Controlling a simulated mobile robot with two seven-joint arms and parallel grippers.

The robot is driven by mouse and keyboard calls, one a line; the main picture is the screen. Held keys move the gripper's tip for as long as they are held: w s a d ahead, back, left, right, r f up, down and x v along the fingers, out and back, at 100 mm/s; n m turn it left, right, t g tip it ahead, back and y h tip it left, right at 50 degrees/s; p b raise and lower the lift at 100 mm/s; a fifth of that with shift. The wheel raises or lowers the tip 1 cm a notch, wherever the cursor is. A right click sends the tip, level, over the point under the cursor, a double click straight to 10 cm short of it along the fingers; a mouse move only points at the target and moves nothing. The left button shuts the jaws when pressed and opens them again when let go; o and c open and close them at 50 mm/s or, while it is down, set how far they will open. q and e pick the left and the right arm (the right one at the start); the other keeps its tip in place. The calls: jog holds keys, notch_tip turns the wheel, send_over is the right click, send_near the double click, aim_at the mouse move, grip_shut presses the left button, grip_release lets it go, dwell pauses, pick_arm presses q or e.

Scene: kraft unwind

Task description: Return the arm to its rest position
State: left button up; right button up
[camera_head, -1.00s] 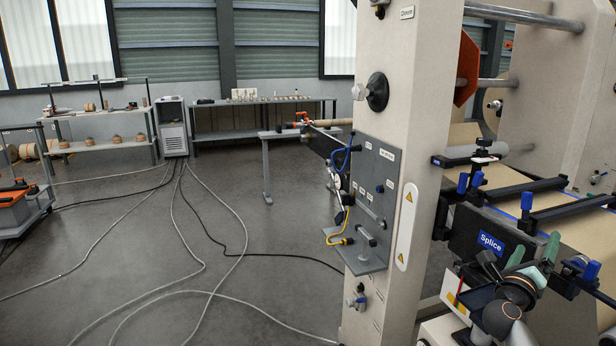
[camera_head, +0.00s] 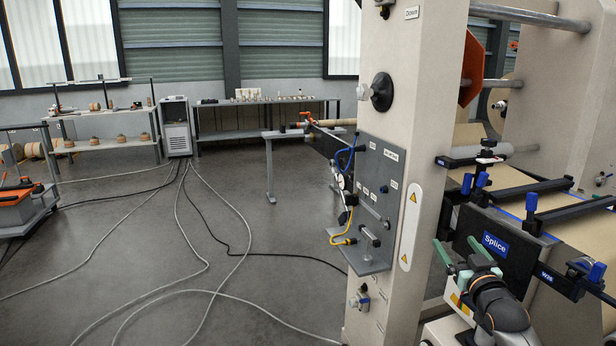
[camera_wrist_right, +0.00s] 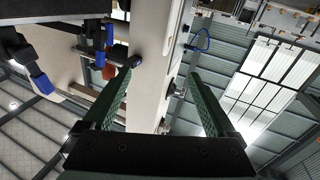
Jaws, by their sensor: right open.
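My right gripper (camera_head: 462,252) is at the lower right of the head view, in front of the dark panel with the blue Splice label (camera_head: 495,243). Its green fingers are apart, with nothing between them. In the right wrist view my right gripper (camera_wrist_right: 155,100) also shows open and empty, its two green fingers pointing up past the cream machine column. My right arm, dark and white, is folded below the gripper in the head view. My left gripper is in neither view.
The cream machine column (camera_head: 388,200) stands left of my right gripper, with a grey valve panel (camera_head: 375,200) on its side. Blue-handled clamps (camera_head: 530,205) sit above the Splice panel. Cables (camera_head: 215,260) lie across the open floor at left. Shelves (camera_head: 105,145) stand far back.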

jog(key=s+a+f+n+g, duration=0.1)
jog(key=s+a+f+g, duration=0.15)
jog(key=f, duration=0.45)
jog(key=s+a+f+n+g, duration=0.1)
jog(key=s+f, duration=0.3)
jog(key=f, duration=0.3)
jog(key=s+a+f+g, duration=0.1)
jog(key=s+a+f, duration=0.2)
jog(key=s+f, duration=0.3)
jog(key=s+a+f+g+y, duration=0.1)
jog(key=s+a+f, duration=0.3)
jog(key=s, duration=0.6)
jog(key=s+a+f+g+y, duration=0.1)
jog(key=s+a+f+g, duration=0.1)
jog(key=s+f, duration=0.6)
jog(key=shift+s+a+f, duration=0.2)
jog(key=shift+a, duration=0.55)
jog(key=shift+m+g+y, duration=0.3)
jog(key=shift+g+y, duration=0.1)
jog(key=shift+g, duration=0.45)
jog(key=s+a, duration=0.1)
jog(key=s, duration=0.2)
jog(key=s+a+f, duration=0.1)
jog(key=s, duration=0.3)
jog(key=s+a+f, duration=0.1)
jog(key=s, duration=0.2)
jog(key=shift+s+f, duration=0.15)
jog(key=shift+s, duration=0.05)
